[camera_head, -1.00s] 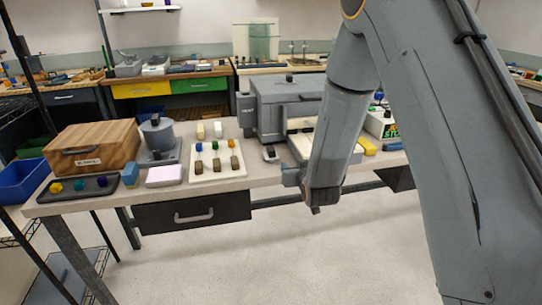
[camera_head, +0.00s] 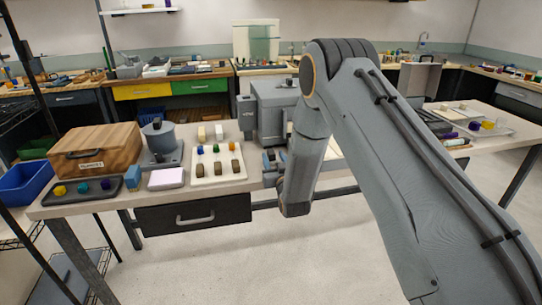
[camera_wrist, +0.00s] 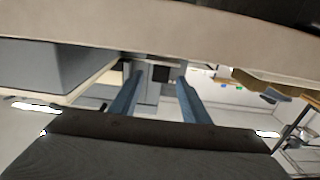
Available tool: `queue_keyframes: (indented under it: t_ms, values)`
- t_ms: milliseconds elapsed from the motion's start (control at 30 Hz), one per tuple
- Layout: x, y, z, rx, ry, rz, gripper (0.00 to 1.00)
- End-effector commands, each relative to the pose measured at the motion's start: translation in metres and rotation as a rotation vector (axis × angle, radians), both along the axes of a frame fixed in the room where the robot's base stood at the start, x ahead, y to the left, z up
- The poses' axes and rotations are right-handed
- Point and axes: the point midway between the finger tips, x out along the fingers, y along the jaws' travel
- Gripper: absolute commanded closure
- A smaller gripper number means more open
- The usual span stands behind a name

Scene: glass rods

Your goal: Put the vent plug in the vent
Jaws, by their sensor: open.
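My gripper (camera_head: 272,160) is at the front edge of the bench, in front of the grey furnace (camera_head: 275,100). In the wrist view its two blue-grey fingers (camera_wrist: 158,88) stand apart. A small dark square block (camera_wrist: 160,73) shows between and beyond the fingertips; I cannot tell whether it is the vent plug. A grey block labelled VENT (camera_head: 247,112) stands at the furnace's left side. The vent opening cannot be made out. No vent plug can be clearly identified in the head view, where my arm hides part of the bench front.
A white board (camera_head: 215,178) with coloured knobs and brown blocks lies just left of my gripper. Further left are a grey pot-like device (camera_head: 160,140), a wooden box (camera_head: 97,150) and a dark tray (camera_head: 82,198). My arm covers the bench's right part.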

Motion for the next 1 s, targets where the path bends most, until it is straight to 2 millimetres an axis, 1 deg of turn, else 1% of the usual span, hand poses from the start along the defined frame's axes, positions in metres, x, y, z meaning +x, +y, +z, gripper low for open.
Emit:
queue_keyframes:
  t_ms: [33,133,367,400,467,500,633,667,1000]
  values:
    - [0.0056,0.0016,0.0011,0.000,-0.001,0.000,0.58]
    - [0.0118,0.0033,0.0002,0.000,0.000,0.000,0.58]
    - [0.0136,0.0036,-0.0005,0.000,0.001,0.000,0.58]
    - [0.0136,0.0036,-0.0004,0.000,0.001,0.000,0.59]
    - [0.0136,0.0036,-0.0004,0.000,0.001,0.000,0.70]
    - [0.0135,0.0036,-0.0004,0.000,0.001,0.000,0.76]
    - [0.0135,0.0036,-0.0003,0.000,0.001,0.000,0.98]
    - [0.0135,0.0036,-0.0003,0.000,0.001,0.000,1.00]
    - [0.0138,0.0038,0.0030,0.000,0.000,0.000,1.00]
